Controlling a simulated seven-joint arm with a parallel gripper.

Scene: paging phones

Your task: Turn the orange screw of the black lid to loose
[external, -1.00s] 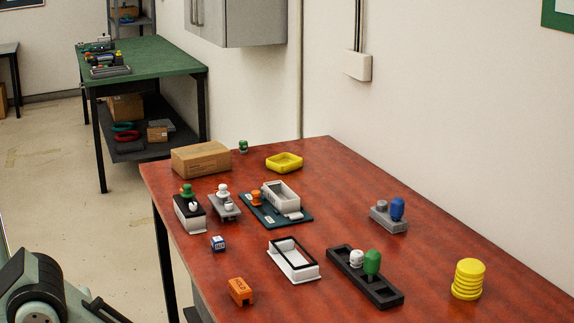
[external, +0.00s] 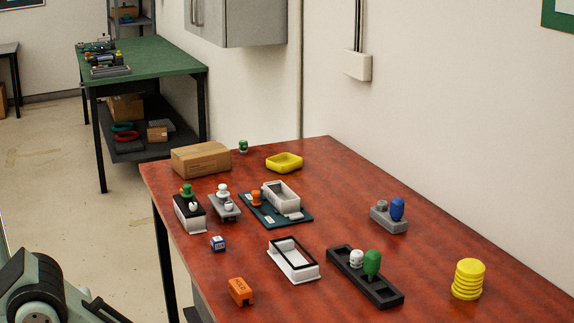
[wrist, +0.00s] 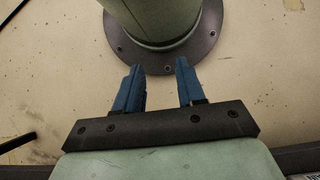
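A white box with a black lid (external: 187,222) stands at the left edge of the red table in the external view. On the lid are a green knob (external: 187,193) and a small white knob (external: 193,206). A small orange piece (external: 181,190) shows beside the green knob; I cannot tell whether it is the lid's orange screw. My gripper (wrist: 160,82) is open and empty in the wrist view, its two blue fingers apart. It points down at a round base flange and the floor, away from the table. The fingers do not show in the external view.
Close to the lidded box are a grey block with white knobs (external: 226,212), a dark board (external: 267,219) with an orange knob (external: 256,198), and a cardboard box (external: 201,160). A blue-white cube (external: 218,243) and an orange block (external: 240,291) lie nearer.

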